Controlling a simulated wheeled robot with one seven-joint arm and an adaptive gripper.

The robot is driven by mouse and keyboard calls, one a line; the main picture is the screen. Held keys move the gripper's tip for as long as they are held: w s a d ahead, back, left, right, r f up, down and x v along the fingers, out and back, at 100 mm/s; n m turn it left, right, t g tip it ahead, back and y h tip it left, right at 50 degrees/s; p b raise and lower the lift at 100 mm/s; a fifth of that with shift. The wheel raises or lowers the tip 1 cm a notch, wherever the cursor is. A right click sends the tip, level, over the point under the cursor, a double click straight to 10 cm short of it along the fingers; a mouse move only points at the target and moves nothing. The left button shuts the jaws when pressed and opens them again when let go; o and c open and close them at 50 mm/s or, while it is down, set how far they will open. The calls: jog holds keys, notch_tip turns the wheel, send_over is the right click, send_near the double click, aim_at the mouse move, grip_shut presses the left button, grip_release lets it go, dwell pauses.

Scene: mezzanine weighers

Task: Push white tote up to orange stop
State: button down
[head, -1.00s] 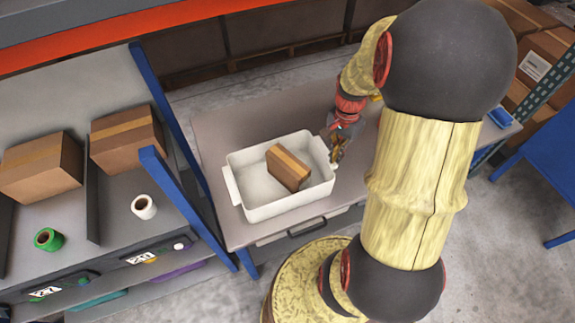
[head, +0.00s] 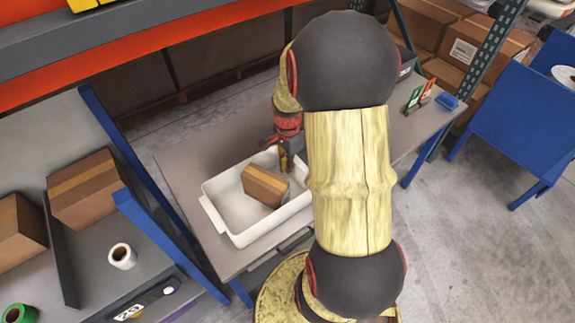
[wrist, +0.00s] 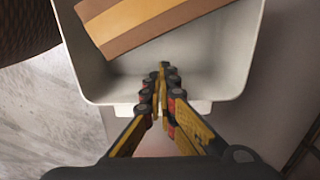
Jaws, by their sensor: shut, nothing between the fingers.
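The white tote (head: 228,232) stands upright on the grey table, with a brown taped box (head: 265,186) inside. My gripper (head: 285,160) is at the tote's right end, near its far corner. My arm hides part of that end. In the wrist view, my gripper (wrist: 162,72) is shut and empty; its fingers overlap the tote's near end wall (wrist: 205,95) and handle. Whether they touch it, I cannot tell. I cannot make out an orange stop for certain; a small orange-and-white item (head: 427,91) stands at the table's far right.
A blue shelf post (head: 150,215) rises close to the table's left end. The shelf beside it holds cartons (head: 88,188), a white roll (head: 122,256) and a green roll (head: 20,314). A blue table (head: 515,120) stands right. The grey table (head: 185,165) is bare just behind the tote.

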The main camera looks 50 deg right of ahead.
jog(key=b, duration=0.2)
send_over(288, 177)
jog(key=s+a, duration=0.2)
jog(key=a, duration=0.1)
notch_tip(288, 177, down, 6)
jog(key=shift+s+d+f, duration=0.15)
jog(key=shift+f, duration=0.1)
jog(key=s+d+p, duration=0.2)
jog(key=d, duration=0.7)
jog(key=s+d+p, duration=0.2)
jog(key=d, duration=0.8)
jog(key=s+d+p, duration=0.1)
jog(key=s+d, duration=0.2)
jog(key=d, duration=0.7)
jog(key=shift+d+p, duration=0.1)
jog(key=shift+p, duration=0.3)
jog(key=shift+r, duration=0.1)
notch_tip(288, 177, up, 10)
jog(key=p, duration=0.6)
